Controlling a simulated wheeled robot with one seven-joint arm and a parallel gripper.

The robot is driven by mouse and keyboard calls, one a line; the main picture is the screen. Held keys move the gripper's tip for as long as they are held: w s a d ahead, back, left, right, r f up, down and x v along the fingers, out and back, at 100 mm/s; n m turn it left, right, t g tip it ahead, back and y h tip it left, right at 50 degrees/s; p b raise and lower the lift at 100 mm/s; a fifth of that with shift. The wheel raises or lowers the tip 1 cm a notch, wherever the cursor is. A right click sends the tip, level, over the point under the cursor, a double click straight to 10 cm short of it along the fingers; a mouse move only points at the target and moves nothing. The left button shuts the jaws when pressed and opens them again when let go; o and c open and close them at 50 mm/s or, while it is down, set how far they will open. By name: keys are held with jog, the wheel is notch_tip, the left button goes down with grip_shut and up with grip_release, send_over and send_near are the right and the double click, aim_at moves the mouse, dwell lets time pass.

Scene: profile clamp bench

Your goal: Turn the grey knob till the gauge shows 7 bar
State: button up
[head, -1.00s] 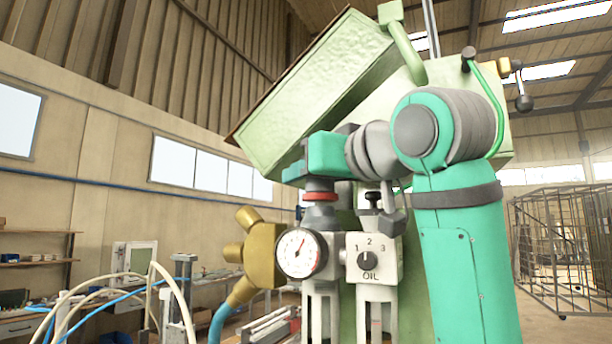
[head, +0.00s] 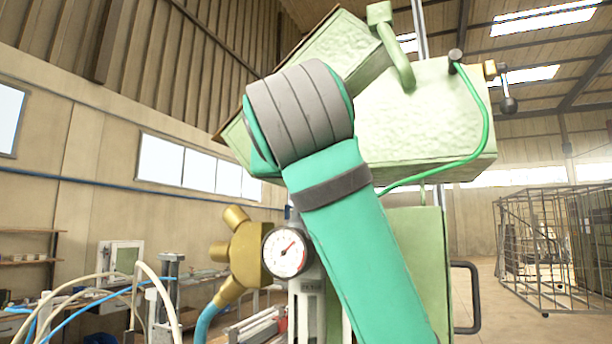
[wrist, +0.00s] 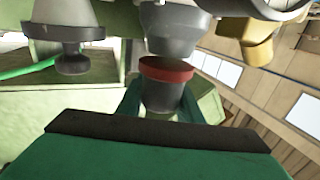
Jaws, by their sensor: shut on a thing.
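The grey knob (wrist: 160,98) with a red ring shows in the wrist view, between the two green fingers of my gripper (wrist: 167,100). My gripper is shut on it. In the head view my arm hides both the knob and the gripper. The round white gauge (head: 287,252) stands left of my arm in the head view, its red needle pointing to the upper right. Its numbers are too small to read. In the wrist view only the edge of the gauge (wrist: 265,8) shows at the top.
A brass fitting (head: 240,255) with several stubs sits left of the gauge. A second, darker knob (wrist: 72,62) stands left of the grey one in the wrist view. A green machine housing (head: 440,120) rises behind my arm. Cream and blue hoses (head: 165,290) loop at lower left.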

dwell(0.4)
jog(key=o, duration=1.1)
jog(key=s, duration=0.9)
jog(key=shift+s+r, duration=0.1)
jog(key=shift+s, duration=0.3)
jog(key=shift+s+a, duration=0.2)
jog(key=shift+s, duration=0.3)
